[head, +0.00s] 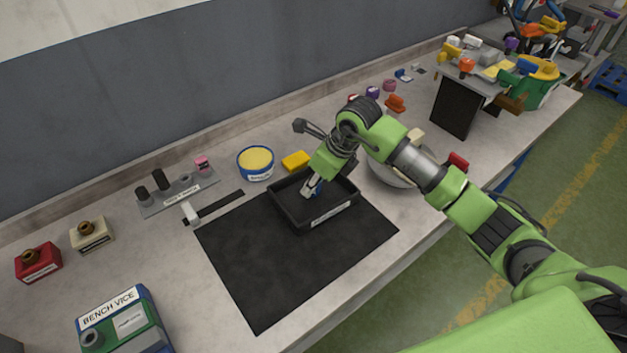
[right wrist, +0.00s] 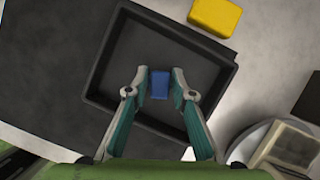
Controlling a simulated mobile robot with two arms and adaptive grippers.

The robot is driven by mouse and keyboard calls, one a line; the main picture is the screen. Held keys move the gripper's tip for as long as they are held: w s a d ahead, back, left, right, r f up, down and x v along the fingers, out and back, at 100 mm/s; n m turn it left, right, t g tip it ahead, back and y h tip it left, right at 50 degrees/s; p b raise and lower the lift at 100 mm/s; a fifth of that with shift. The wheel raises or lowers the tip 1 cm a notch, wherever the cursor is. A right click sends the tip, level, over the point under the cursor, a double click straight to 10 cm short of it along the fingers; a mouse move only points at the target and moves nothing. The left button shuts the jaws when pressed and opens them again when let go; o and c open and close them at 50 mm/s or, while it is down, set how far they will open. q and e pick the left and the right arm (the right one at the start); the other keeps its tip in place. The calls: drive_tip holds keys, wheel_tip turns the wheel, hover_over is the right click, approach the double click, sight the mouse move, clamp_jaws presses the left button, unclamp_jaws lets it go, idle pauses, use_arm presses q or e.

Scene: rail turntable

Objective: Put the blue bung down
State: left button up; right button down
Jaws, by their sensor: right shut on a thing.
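The blue bung (right wrist: 160,86) shows in the right wrist view, between the two fingertips of my right gripper (right wrist: 161,78). The gripper is shut on it. In the head view my right gripper (head: 312,190) points down into the black tray (head: 334,214), inside its rim. The tray has a white label on its front wall and lies at the back of a dark mat. The bung is mostly hidden by the fingers in the head view, and I cannot tell whether it touches the tray floor. My left gripper is not in view.
A yellow block (head: 296,160) and a blue tub with yellow contents (head: 256,163) stand behind the tray. A round bowl (head: 390,175) is close on its right, partly under my arm. The dark mat (head: 280,270) is bare in front. A bench vice box (head: 122,320) stands front left.

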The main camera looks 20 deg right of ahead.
drive_tip(key=shift+f, duration=0.15)
drive_tip(key=c, duration=1.7)
unclamp_jaws()
drive_tip(key=shift+r, duration=0.35)
drive_tip(key=b+v, duration=0.2)
drive_tip(key=v, duration=0.9)
drive_tip(key=shift+s+d+r, duration=0.15)
drive_tip(key=shift+r, duration=0.1)
